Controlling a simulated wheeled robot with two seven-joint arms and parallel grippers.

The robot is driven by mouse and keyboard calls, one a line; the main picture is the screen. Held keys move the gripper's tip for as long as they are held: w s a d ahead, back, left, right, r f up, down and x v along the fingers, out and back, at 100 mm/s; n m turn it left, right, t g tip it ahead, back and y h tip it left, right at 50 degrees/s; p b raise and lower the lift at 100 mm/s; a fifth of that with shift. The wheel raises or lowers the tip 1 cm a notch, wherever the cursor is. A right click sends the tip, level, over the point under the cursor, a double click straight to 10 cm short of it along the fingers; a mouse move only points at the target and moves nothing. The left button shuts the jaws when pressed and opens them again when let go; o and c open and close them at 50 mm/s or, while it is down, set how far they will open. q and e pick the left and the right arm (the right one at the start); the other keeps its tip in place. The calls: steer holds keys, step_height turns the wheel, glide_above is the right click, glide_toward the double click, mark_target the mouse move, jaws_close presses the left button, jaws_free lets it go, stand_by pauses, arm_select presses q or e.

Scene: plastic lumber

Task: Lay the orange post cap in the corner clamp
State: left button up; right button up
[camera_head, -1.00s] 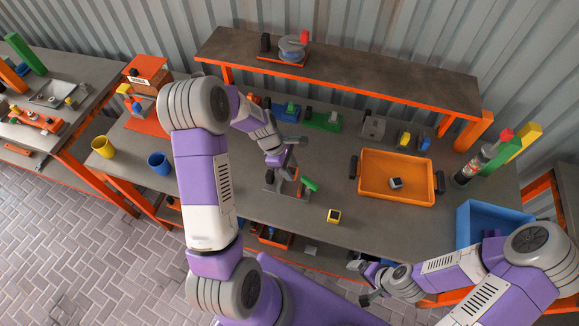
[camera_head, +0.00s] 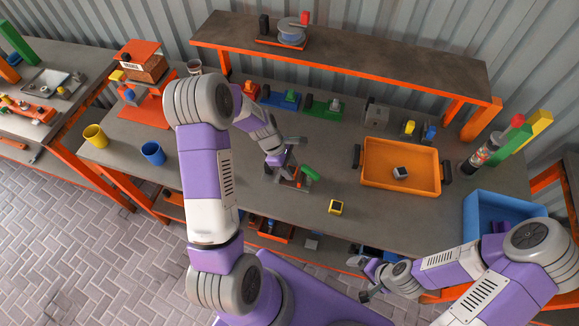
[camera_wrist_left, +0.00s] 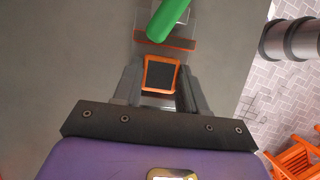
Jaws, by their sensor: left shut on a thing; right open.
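The orange post cap (camera_wrist_left: 160,75), an orange rim around a dark square face, is between the fingers of my left gripper (camera_wrist_left: 161,88), which is shut on it. In the head view my left gripper (camera_head: 284,170) is low over the table at the corner clamp, and its wrist hides the cap and part of the clamp. The corner clamp (camera_head: 291,182) is grey with a green handle (camera_head: 309,172); the handle (camera_wrist_left: 168,18) also shows just ahead of the cap in the left wrist view. Whether cap and clamp touch is unclear. My right gripper (camera_head: 368,290) is open and empty at the front edge.
A yellow cap (camera_head: 336,207) lies right of the clamp. An orange tray (camera_head: 400,187) holds a grey-white cap (camera_head: 400,172). A blue bin (camera_head: 497,207) stands at right. Blue (camera_head: 153,153) and yellow (camera_head: 95,136) cups stand at left. The table front between is mostly clear.

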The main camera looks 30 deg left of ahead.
arm_select(q)
steer(key=shift+f+b, duration=0.55)
steer(key=shift+f, duration=0.2)
steer(key=o, duration=1.1)
steer(key=p+v, duration=0.1)
steer(key=v, duration=0.6)
steer(key=shift+a+r, duration=0.15)
steer(key=shift+r, duration=0.15)
